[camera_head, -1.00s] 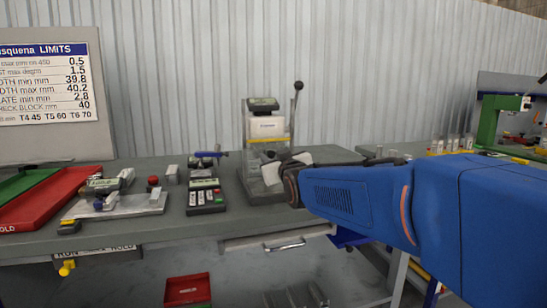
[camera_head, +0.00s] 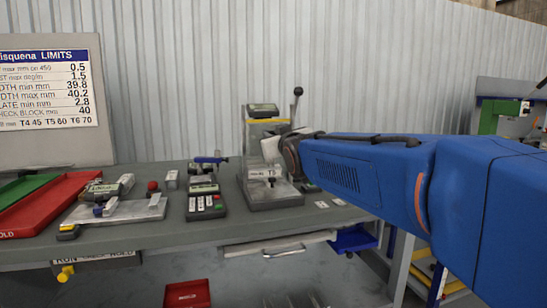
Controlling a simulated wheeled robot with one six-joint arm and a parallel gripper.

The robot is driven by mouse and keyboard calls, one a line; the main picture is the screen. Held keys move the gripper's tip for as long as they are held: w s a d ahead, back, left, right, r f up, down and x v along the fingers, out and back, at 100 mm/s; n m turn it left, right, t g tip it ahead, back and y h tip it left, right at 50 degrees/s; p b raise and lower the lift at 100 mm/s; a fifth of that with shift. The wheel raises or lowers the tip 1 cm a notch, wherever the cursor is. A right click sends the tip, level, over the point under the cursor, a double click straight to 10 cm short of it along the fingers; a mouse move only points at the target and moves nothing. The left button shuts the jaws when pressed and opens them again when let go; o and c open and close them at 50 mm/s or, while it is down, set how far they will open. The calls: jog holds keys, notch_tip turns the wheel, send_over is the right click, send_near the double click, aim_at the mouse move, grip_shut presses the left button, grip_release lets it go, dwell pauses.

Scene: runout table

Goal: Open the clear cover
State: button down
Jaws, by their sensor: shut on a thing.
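The clear cover (camera_head: 256,132) is on the bench tester (camera_head: 273,196) at the middle of the table. The cover has a yellow strip along it, now high up under the tester's dark top. Below it, the tester's lower front shows uncovered, with a pale labelled block (camera_head: 262,172) inside. My gripper (camera_head: 271,149) is at the cover's right front, its pale fingers shut at the cover. The wrist and arm hide the exact grip and the cover's right side.
A lever with a black knob (camera_head: 298,91) stands behind my gripper. A keypad device (camera_head: 205,201), a fixture on a metal plate (camera_head: 116,209) and a red tray (camera_head: 48,205) are to the left. The table's right front is mostly clear.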

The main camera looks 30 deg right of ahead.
jog(key=shift+r, duration=2.25)
jog(key=c, duration=1.6)
grip_release()
jog(key=shift+o, duration=0.2)
